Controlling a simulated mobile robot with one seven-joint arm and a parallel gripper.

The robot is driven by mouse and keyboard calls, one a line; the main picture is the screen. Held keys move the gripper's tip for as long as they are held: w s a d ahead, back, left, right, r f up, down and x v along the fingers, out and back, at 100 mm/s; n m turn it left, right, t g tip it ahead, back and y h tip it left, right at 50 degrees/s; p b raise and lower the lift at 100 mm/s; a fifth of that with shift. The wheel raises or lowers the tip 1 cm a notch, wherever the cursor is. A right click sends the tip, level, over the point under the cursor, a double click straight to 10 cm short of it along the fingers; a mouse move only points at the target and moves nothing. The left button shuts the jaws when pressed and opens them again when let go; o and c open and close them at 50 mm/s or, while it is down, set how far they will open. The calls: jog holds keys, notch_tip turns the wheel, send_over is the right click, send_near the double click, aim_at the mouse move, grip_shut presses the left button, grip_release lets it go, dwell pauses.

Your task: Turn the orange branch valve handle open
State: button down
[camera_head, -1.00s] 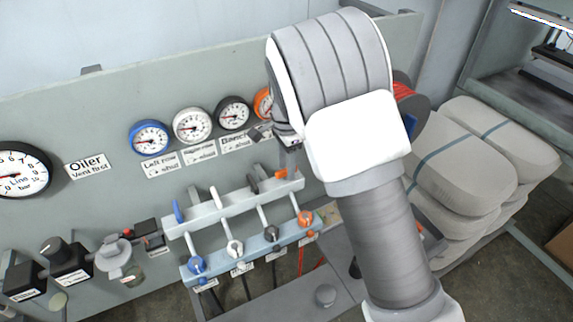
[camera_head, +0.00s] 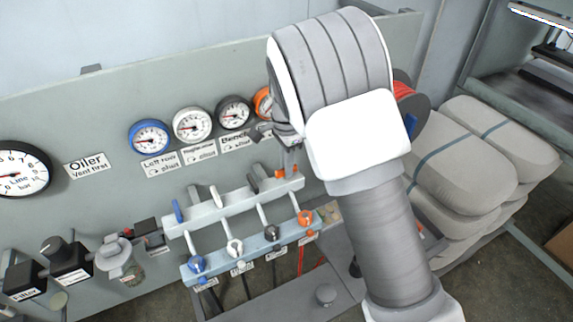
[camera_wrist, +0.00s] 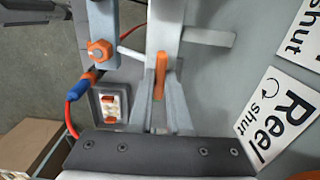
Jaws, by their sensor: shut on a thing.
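The orange branch valve handle (camera_wrist: 160,75) is a slim orange lever at the right end of the upper grey manifold bar (camera_wrist: 164,32). In the wrist view it stands between my fingertips. My gripper (camera_wrist: 163,100) is shut on it, with one grey finger on each side. In the head view, bits of the orange handle (camera_head: 281,173) show below my gripper (camera_head: 288,158); my wrist and fingers partly hide it. How far the handle is turned is hard to tell.
Blue, white and black handles stand left along the manifold (camera_head: 225,208). Below is a lower bar with coloured knobs, including an orange knob (camera_head: 305,217). Gauges, such as the black gauge (camera_head: 234,113), line the panel above. A "Reel shut" label (camera_wrist: 275,115) is beside my gripper.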

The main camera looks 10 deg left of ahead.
jog(key=n+b, duration=0.1)
jog(key=n, duration=0.3)
jog(key=shift+n, duration=0.3)
jog(key=n+b, duration=0.1)
jog(key=n, duration=0.3)
jog(key=shift+n, duration=0.3)
jog(key=n, duration=0.4)
jog(key=shift+n+b, duration=0.3)
jog(key=shift+n, duration=1.9)
jog(key=c, duration=0.9)
grip_release()
jog(key=shift+o, duration=0.2)
